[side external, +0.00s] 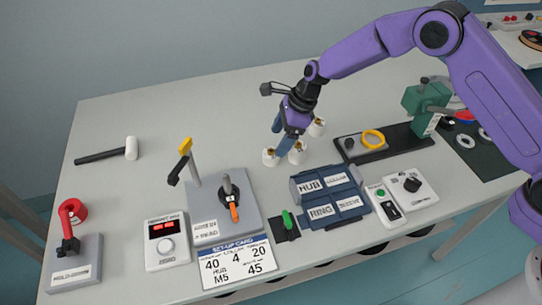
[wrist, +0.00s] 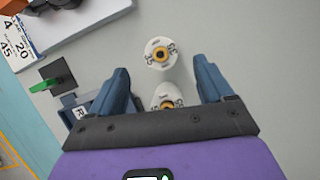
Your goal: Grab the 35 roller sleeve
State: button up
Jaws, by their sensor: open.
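The roller sleeve marked 35 (wrist: 163,53) is white with a yellow ring and dark centre, standing upright. It appears to be the leftmost of the white sleeves in the side view (side external: 270,158). A second white sleeve (wrist: 168,92) stands between my fingers in the wrist view, partly hidden by the gripper body; its number is unclear. A third sleeve (side external: 317,127) stands farther back right in the side view. My gripper (side external: 281,138) is open and empty above the sleeves. In the wrist view its fingertips (wrist: 161,68) are spread to either side, with the 35 sleeve just ahead.
A dark blue bin block (side external: 328,195) with HUB and RING labels lies in front. A grey station (side external: 205,200) with an upright post is at left, with a set-up card (side external: 237,265) before it. A yellow ring (side external: 373,139) sits on the black stand right. The table behind the sleeves is clear.

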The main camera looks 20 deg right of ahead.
aim_at(272, 150)
jog(key=shift+x, duration=3.2)
jog(key=shift+w, duration=0.1)
jog(key=c, duration=1.1)
